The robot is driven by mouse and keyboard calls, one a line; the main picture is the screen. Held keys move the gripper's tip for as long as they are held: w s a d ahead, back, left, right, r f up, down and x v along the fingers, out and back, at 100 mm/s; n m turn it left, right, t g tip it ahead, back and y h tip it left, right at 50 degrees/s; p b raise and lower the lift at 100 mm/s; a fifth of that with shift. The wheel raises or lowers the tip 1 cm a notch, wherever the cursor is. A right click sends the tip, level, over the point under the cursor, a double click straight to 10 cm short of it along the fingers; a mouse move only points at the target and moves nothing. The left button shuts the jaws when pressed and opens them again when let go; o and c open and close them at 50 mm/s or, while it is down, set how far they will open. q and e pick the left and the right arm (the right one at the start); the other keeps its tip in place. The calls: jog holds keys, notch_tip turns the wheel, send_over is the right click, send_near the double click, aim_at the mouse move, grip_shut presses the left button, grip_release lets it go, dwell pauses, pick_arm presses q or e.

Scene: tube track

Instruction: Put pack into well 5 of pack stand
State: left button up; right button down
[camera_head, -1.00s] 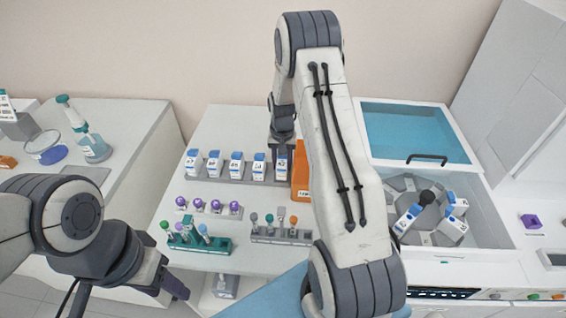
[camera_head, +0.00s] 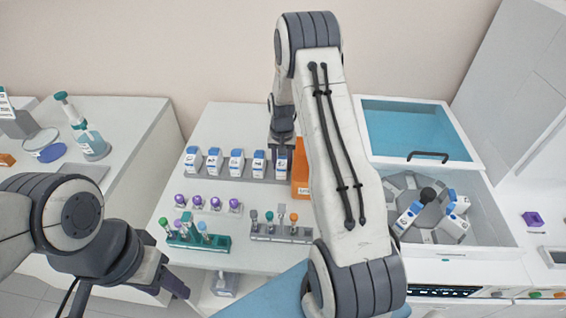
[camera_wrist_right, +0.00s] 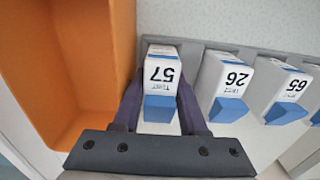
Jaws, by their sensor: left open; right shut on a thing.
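The pack stand (camera_head: 240,179) is a grey rack on the white table with a row of blue-capped white packs. My right gripper (camera_wrist_right: 162,88) is shut on the pack labelled 57 (camera_wrist_right: 161,72), at the end of the row beside the orange bin. In the head view this pack (camera_head: 282,161) is in line with the others, below my right gripper (camera_head: 281,146). The pack looks upright at the end place of the stand; its base is hidden, so I cannot tell whether it is fully seated. My left gripper (camera_head: 174,287) is open and empty at the lower left.
An orange bin (camera_wrist_right: 75,60) stands close beside the held pack. Purple-capped tubes (camera_head: 215,205), a green rack (camera_head: 205,240) and a grey rack (camera_head: 280,233) are nearer. An open centrifuge (camera_head: 480,225) stands right.

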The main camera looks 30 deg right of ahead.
jog(key=shift+f, duration=0.15)
dwell(0.4)
jog(key=shift+c, duration=1.8)
grip_release()
